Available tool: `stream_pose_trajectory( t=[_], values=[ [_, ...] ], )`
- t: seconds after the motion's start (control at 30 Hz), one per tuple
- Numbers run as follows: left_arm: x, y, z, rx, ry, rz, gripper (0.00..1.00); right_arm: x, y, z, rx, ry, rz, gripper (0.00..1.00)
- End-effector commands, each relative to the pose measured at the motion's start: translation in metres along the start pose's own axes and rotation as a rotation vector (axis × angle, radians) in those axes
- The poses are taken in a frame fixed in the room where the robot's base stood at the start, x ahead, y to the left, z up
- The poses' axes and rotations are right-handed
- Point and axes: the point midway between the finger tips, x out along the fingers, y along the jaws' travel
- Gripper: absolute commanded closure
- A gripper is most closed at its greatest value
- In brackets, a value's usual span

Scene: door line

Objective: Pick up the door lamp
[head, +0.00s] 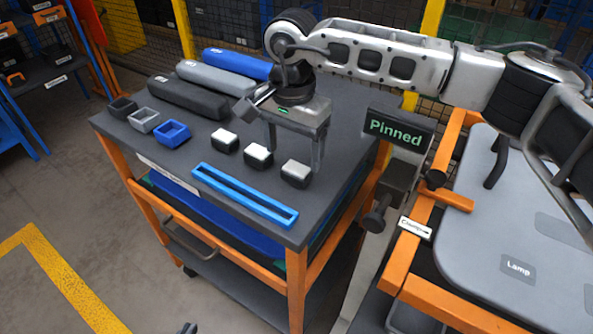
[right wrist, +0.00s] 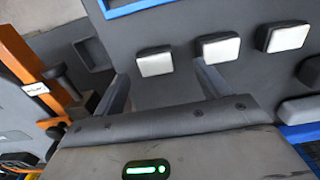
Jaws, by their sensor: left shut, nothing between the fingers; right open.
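Three small dark blocks with white tops, which look like door lamps, stand in a row on the grey cart top: left lamp (head: 223,141), middle lamp (head: 257,155) and right lamp (head: 295,174). My right gripper (head: 295,160) is open and empty, pointing down just behind the right lamp. In the right wrist view this lamp (right wrist: 155,61) shows ahead of the gap between the fingers (right wrist: 160,72), apart from them. The other lamps (right wrist: 218,47) lie to its right. Only a dark tip of my left gripper (head: 188,328) shows at the bottom edge, shut and empty.
A blue slotted tray (head: 245,195) lies along the cart's front edge. Small open bins (head: 172,133) and long rolls (head: 188,97) are on the left and back. On the right, an orange frame carries a grey door panel (head: 500,220) labelled Lamp, beside a Pinned sign (head: 397,131).

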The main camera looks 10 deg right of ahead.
Motion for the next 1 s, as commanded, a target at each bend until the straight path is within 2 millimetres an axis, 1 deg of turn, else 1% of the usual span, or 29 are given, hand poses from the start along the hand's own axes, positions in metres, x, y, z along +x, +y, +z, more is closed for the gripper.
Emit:
stream_pose_trajectory(
  t=[0.13,0.3,0.4,0.6,0.63,0.67,0.7,0.77,0.8,1.0],
  values=[
    [-0.004,-0.002,-0.009,0.002,0.002,-0.005,1.00,0.019,0.007,0.000,0.001,-0.003,0.006,0.25],
    [-0.004,-0.004,-0.006,0.004,-0.008,-0.009,1.00,0.043,0.008,-0.001,0.001,-0.001,0.003,0.25],
    [-0.004,-0.004,-0.006,0.005,-0.009,-0.010,1.00,0.049,0.008,-0.001,0.001,0.000,0.003,0.25],
    [-0.004,-0.004,-0.005,0.005,-0.008,-0.011,1.00,0.049,0.007,-0.001,0.001,0.000,0.002,0.25],
    [-0.004,-0.004,-0.005,0.005,-0.008,-0.011,1.00,0.049,0.007,-0.001,0.000,0.000,0.002,0.31],
    [-0.004,-0.004,-0.005,0.004,-0.008,-0.011,1.00,0.049,0.007,-0.001,0.000,0.000,0.002,0.39],
    [-0.004,-0.004,-0.005,0.004,-0.008,-0.011,1.00,0.049,0.007,-0.001,0.000,0.000,0.002,0.51],
    [-0.004,-0.004,-0.005,0.004,-0.008,-0.011,1.00,0.049,0.007,-0.001,0.000,0.000,0.002,0.67],
    [-0.004,-0.004,-0.005,0.004,-0.008,-0.011,1.00,0.049,0.007,-0.001,0.000,0.000,0.002,0.73],
    [-0.005,-0.004,-0.003,0.003,-0.012,-0.011,1.00,0.049,0.007,-0.001,0.000,0.000,0.002,0.73]
  ],
)
